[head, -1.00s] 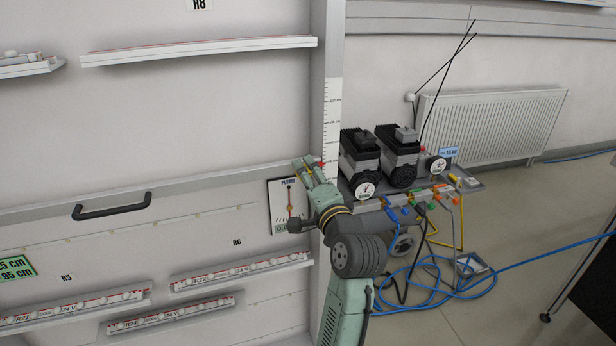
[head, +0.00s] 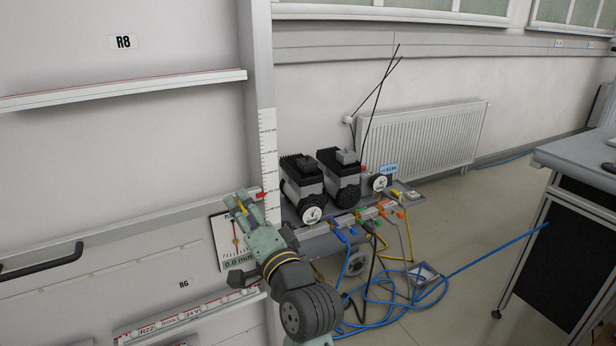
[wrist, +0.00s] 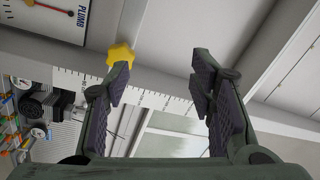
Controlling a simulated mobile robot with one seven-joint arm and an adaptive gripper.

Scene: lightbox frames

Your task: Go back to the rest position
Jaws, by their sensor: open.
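My gripper (head: 243,203) is in the lower left of the head view, in front of the frame post and beside the plumb gauge (head: 228,240). In the wrist view my gripper (wrist: 158,85) shows two fingers spread apart with nothing between them. A yellow star-shaped knob (wrist: 121,55) appears at the tip of the left finger; whether it touches the finger I cannot tell. The white ruler strip (head: 268,165) runs up the post (head: 258,60), with a small red marker (head: 262,196) near the gripper.
A cart with two black compressors (head: 338,178) stands right of the post. Blue hoses (head: 385,300) lie on the floor. A radiator (head: 432,142) is on the back wall. A desk (head: 575,165) stands at right. A rail (head: 130,88) and black handle (head: 45,260) are at left.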

